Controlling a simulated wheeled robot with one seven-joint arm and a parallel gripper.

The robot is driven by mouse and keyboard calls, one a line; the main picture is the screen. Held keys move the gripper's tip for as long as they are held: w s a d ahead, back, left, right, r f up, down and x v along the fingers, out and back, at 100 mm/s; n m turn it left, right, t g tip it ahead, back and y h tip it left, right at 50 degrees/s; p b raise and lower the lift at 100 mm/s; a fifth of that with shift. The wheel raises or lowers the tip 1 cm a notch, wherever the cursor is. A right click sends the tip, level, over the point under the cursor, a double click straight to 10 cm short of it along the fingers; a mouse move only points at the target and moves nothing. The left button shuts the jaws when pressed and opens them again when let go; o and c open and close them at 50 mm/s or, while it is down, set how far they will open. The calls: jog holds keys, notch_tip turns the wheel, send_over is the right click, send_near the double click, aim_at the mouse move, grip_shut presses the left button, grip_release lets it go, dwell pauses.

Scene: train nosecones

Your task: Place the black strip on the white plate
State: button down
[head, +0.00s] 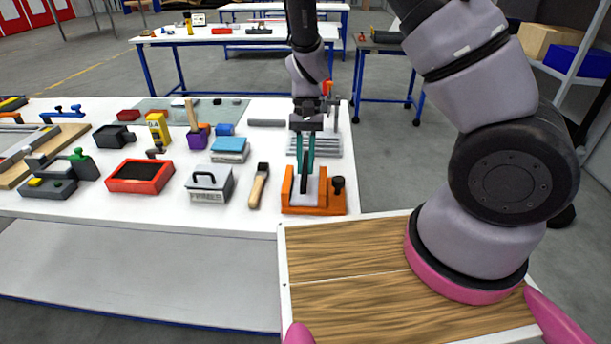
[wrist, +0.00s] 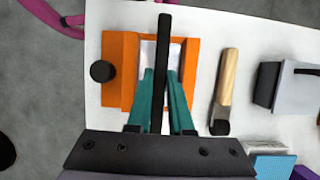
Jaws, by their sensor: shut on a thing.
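My gripper (head: 304,168) has teal fingers and points down over an orange fixture (head: 328,203) near the front right of the white table. The fingers are shut on a black strip (head: 304,182), which also shows long and narrow in the wrist view (wrist: 164,38). The white plate (head: 311,197) lies between the raised orange sides of the fixture and shows beside the strip in the wrist view (wrist: 148,52). The strip is over the plate; whether it touches the plate I cannot tell. The fingers and strip hide part of the plate.
A black knob (head: 338,185) stands at the fixture's right. To its left lie a wooden-handled brush (head: 259,186), a grey box with a black handle (head: 209,184) and a red tray (head: 140,176). Grey metal bars (head: 330,148) lie behind the fixture.

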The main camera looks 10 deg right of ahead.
aim_at(305, 174)
jog(key=shift+f, duration=1.9)
jog(key=c, duration=0.8)
grip_release()
jog(key=shift+f, duration=0.1)
